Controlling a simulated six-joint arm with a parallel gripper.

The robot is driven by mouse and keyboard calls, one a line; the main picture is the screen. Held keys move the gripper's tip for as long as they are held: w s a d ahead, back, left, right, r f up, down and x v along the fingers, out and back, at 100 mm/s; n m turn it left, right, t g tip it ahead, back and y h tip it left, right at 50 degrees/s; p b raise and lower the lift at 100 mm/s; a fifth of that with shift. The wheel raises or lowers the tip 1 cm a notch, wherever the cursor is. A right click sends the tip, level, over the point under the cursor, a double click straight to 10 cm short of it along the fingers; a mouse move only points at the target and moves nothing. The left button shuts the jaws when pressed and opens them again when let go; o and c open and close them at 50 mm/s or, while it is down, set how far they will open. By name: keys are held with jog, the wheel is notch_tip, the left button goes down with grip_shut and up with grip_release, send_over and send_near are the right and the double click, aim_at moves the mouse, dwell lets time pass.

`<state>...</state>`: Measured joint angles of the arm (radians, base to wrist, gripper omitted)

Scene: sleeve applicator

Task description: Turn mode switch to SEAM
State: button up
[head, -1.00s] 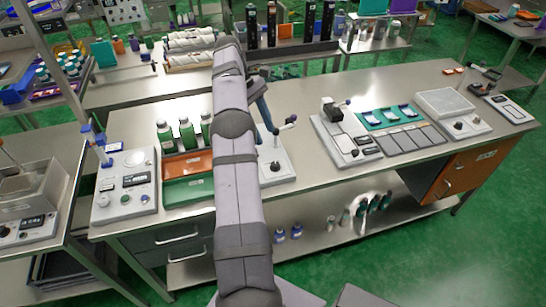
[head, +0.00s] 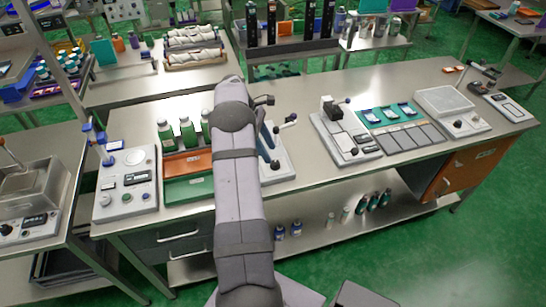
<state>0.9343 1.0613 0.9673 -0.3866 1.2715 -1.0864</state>
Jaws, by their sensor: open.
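No switch with a readable SEAM mark shows, and the labels are too small to read. A light grey control unit (head: 126,183) with a display, knobs and a blue-topped post stands at the bench's left end. A white-based lever device (head: 279,166) with dark ball knobs stands mid-bench, partly hidden by my arm. Right of it is a grey unit (head: 345,137) with a black head and small dark controls. My gripper (head: 264,100) shows only as a small dark part beyond my arm, above the back of the bench. It is open, and I see nothing in it.
Green-and-white bottles (head: 187,134) stand behind an orange tray (head: 187,162) and a green tray (head: 188,189). Teal and grey panels (head: 401,127) and a box unit with a dark knob (head: 450,110) fill the right side. The bench's front strip (head: 330,170) is clear.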

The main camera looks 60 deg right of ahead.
aim_at(275, 162)
jog(key=shift+p+x, duration=0.95)
jog(key=shift+x, duration=1.5)
jog(key=c, duration=1)
jog(key=shift+d+f+m+b, duration=0.2)
jog(key=shift+m+b, duration=0.3)
jog(key=shift+b, duration=0.45)
jog(key=shift+c, duration=0.2)
jog(key=shift+a+r+m, duration=0.1)
jog(key=shift+r+m, duration=0.15)
jog(key=shift+m, duration=0.05)
jog(key=o, duration=1)
jog(key=shift+y, duration=0.3)
jog(key=shift+o, duration=0.2)
